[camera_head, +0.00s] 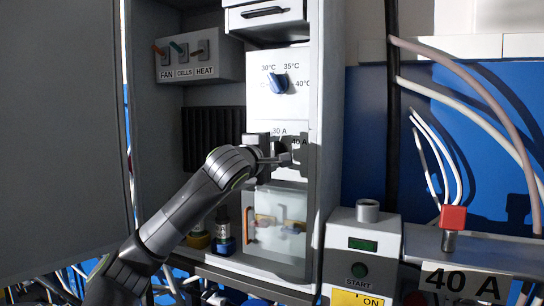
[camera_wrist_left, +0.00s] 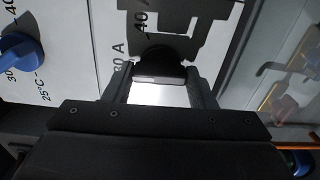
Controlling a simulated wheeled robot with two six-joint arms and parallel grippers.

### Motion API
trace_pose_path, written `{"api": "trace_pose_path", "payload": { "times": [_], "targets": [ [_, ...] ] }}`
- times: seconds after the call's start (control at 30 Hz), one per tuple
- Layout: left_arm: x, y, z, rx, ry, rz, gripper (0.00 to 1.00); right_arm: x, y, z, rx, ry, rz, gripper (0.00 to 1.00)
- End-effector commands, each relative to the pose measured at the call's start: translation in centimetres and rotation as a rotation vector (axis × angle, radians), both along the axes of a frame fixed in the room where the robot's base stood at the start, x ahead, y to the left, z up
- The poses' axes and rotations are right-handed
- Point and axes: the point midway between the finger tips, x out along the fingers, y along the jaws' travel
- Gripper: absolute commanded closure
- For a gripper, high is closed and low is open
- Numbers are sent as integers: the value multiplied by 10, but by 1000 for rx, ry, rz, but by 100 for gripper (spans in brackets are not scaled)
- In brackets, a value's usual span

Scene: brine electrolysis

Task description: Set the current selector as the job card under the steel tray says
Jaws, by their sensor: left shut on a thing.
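The current selector, a dark knob (camera_wrist_left: 160,58), sits on the white panel (camera_head: 257,112) inside the cabinet, beside the labels "30 A" and "40 A". My left gripper (camera_head: 283,157) is at this knob and covers most of it in the head view. In the left wrist view, its two fingers (camera_wrist_left: 160,85) are shut on the knob's grey-edged handle, one on each side. I cannot tell which mark the knob points at. The job card (camera_head: 465,283), reading "40 A", shows below the steel tray (camera_head: 490,252) at the lower right. My right gripper is not in view.
A blue temperature knob (camera_head: 278,86) is above the selector. Fan, cells and heat switches (camera_head: 178,50) are at upper left. A clear cover (camera_head: 280,220) is below. The start box (camera_head: 362,245) and red-topped part (camera_head: 453,217) are at right. The cabinet wall (camera_head: 325,120) is close to my gripper.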

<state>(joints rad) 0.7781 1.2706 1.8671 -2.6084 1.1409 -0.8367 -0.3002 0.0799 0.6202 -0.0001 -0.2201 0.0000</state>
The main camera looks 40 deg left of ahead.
Motion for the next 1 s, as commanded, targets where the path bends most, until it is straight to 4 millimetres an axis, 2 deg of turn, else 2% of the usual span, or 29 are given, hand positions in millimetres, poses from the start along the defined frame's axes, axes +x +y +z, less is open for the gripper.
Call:
{"api": "trace_pose_path", "payload": {
  "times": [1.0],
  "targets": [
    [0, 0, -2, 870, 282, -2, 72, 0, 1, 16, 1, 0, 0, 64]
  ]
}}
